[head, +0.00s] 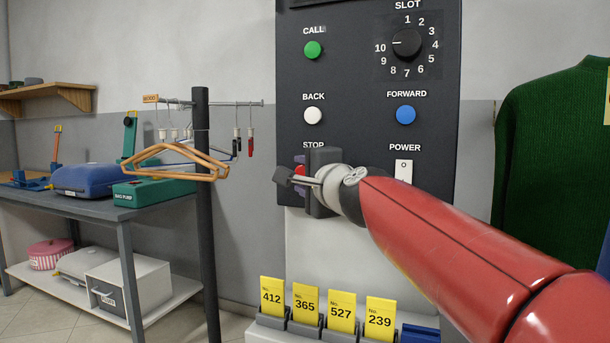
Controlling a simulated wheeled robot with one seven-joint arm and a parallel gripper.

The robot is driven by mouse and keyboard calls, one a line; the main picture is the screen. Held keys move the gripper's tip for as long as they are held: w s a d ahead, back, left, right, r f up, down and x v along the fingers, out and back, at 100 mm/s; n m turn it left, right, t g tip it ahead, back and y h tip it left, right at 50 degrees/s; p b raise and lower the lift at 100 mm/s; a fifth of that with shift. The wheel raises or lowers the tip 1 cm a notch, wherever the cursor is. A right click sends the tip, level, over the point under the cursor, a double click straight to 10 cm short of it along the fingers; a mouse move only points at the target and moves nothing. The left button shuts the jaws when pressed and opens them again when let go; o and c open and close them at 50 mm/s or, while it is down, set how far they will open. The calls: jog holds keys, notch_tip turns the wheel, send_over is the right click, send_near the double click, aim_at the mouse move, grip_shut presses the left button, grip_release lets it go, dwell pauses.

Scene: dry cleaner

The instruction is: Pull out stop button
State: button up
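The dark control panel (360,80) is on the wall in the middle of the head view. The red stop button (300,170) sits under the STOP label at its lower left and is mostly hidden by my gripper. My gripper (290,179) is right at the button, its fingers seen from the side and overlapping it in the picture. I cannot tell whether the fingers touch the button or close on it, nor whether the button is pushed in or out.
A green call button (313,49), white back button (313,115), blue forward button (405,115), slot dial (407,43) and power switch (403,170) share the panel. Yellow number tags (306,303) stand below. Hangers (180,160) hang left; a green sweater (550,150) hangs right.

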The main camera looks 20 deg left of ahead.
jog(key=o, duration=0.3)
jog(key=shift+s, duration=0.1)
jog(key=b+v, duration=0.2)
jog(key=v, duration=0.5)
jog(key=shift+s+d, duration=0.25)
jog(key=shift+s, duration=0.05)
